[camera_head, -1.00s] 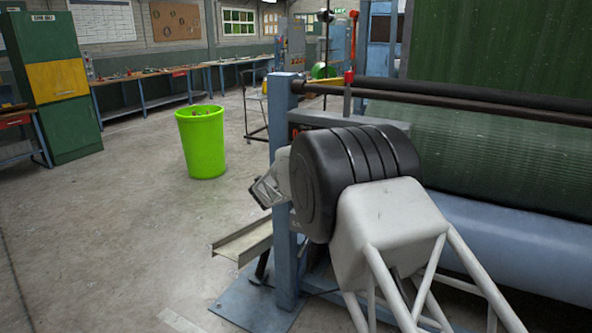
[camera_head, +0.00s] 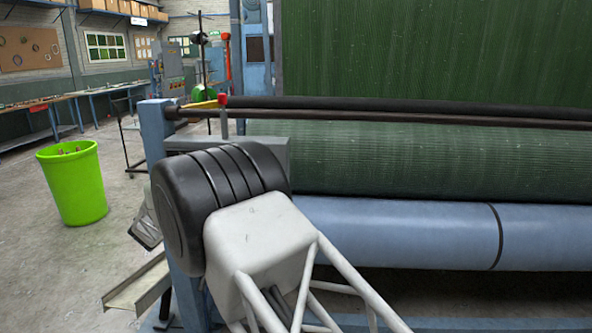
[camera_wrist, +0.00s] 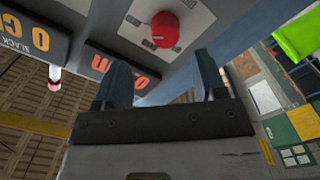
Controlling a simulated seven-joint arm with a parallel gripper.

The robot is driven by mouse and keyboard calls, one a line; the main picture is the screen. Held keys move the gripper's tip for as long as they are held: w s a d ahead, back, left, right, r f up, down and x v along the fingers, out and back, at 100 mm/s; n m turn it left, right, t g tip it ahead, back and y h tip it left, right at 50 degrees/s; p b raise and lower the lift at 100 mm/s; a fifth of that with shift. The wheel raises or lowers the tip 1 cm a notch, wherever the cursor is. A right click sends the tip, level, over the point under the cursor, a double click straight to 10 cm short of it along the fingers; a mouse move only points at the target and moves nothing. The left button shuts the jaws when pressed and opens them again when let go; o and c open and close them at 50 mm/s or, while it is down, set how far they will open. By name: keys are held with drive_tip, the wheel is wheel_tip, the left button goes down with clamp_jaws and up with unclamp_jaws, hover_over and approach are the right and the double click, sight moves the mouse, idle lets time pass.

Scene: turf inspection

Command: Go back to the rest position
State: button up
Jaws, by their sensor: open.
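My gripper (camera_wrist: 162,78) shows in the wrist view with its two dark fingers apart and nothing between them. A red knob (camera_wrist: 166,29) on a light grey panel lies beyond the fingertips, apart from them as far as I can tell. In the head view my arm's black and white links fill the lower middle, in front of the turf machine (camera_head: 400,235). The fingers cannot be made out in that view.
A lime green bin (camera_head: 72,185) stands on the floor at left and also shows in the wrist view (camera_wrist: 300,34). A blue post (camera_head: 157,130) and dark rollers (camera_head: 400,112) are close to my arm. A metal channel (camera_head: 135,285) juts out low at left. Floor around the bin is clear.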

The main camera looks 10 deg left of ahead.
drive_tip(key=d+r+m+g+h, duration=0.25)
drive_tip(key=d+r, duration=0.25)
drive_tip(key=d, duration=0.8)
drive_tip(key=d+r+m+g+h, duration=0.1)
drive_tip(key=d+r+g+h, duration=0.3)
drive_tip(key=d, duration=0.9)
drive_tip(key=s+d+r+m+g, duration=0.1)
drive_tip(key=s+d+r+g, duration=0.15)
drive_tip(key=s+d, duration=0.65)
drive_tip(key=s+d+r+m+g, duration=0.1)
drive_tip(key=s+d+r+m, duration=0.2)
drive_tip(key=d, duration=1.3)
drive_tip(key=s+d+g+y, duration=0.1)
drive_tip(key=s+d+g, duration=0.1)
drive_tip(key=s+d, duration=0.75)
drive_tip(key=s+d+g+y, duration=0.15)
drive_tip(key=s+d, duration=0.45)
drive_tip(key=s, duration=0.7)
drive_tip(key=s+d+f+m+g+y, duration=0.1)
drive_tip(key=s+f+y, duration=0.1)
drive_tip(key=s, duration=0.8)
drive_tip(key=s+d+f+m+g+y, duration=0.1)
drive_tip(key=s+d+f+y, duration=0.1)
drive_tip(key=s, duration=0.9)
drive_tip(key=shift+f, duration=0.65)
drive_tip(key=shift+d, duration=0.1)
